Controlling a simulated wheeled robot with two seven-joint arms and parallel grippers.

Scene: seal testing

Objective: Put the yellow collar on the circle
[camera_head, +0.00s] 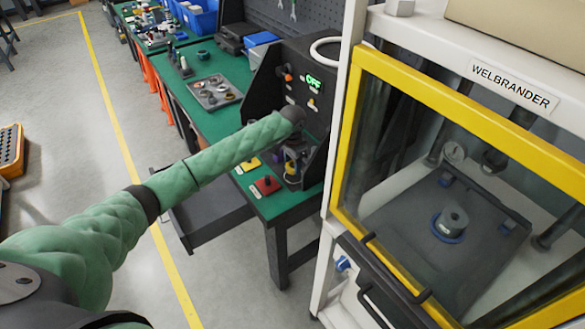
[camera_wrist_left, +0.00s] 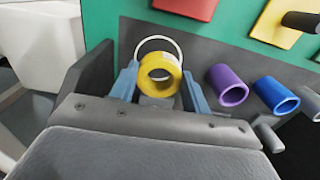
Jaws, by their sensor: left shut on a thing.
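The yellow collar (camera_wrist_left: 160,89) is a short hollow ring between the two blue fingers of my left gripper (camera_wrist_left: 160,76) in the left wrist view. The gripper is shut on it. A white circle (camera_wrist_left: 158,37) is outlined on the dark grey surface just beyond the collar, and the collar covers its near part. I cannot tell whether the collar touches the surface. In the head view my left gripper (camera_head: 294,154) is at the dark test stand on the green bench, small and partly hidden by my arm. My right gripper is not in view.
A purple collar (camera_wrist_left: 228,85) and a blue collar (camera_wrist_left: 275,95) lie to the right of my gripper. Red (camera_head: 266,186) and yellow pads are on the green bench (camera_head: 215,62). A white cabinet with a yellow-framed door (camera_head: 345,140) stands close on the right. An open drawer (camera_head: 209,212) juts out below.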

